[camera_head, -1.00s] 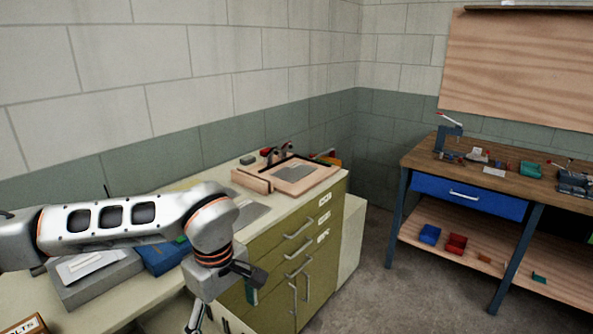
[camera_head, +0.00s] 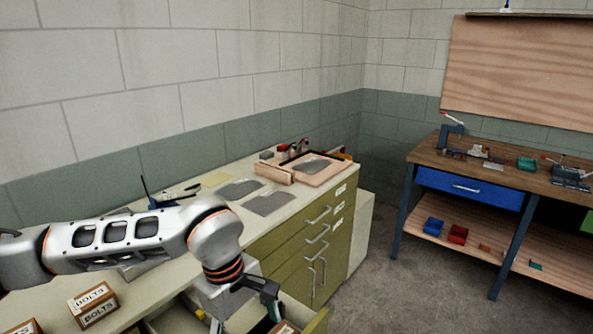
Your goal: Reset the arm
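My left arm (camera_head: 120,240) comes in from the left and reaches over the counter toward its front edge. Its wrist bends downward, and my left gripper (camera_head: 262,292) hangs by an open drawer at the front of the green cabinet. A dark finger part shows, with a small teal piece beside it. I cannot tell whether the gripper is open or holds that piece. My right gripper is not in view.
The counter (camera_head: 215,182) carries grey sheet pieces (camera_head: 270,203), a wooden tray (camera_head: 318,172) and boxes marked BOLTS (camera_head: 93,304). An open drawer (camera_head: 318,322) juts out below the arm. A workbench (camera_head: 440,165) stands at right, with clear floor (camera_head: 385,290) between.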

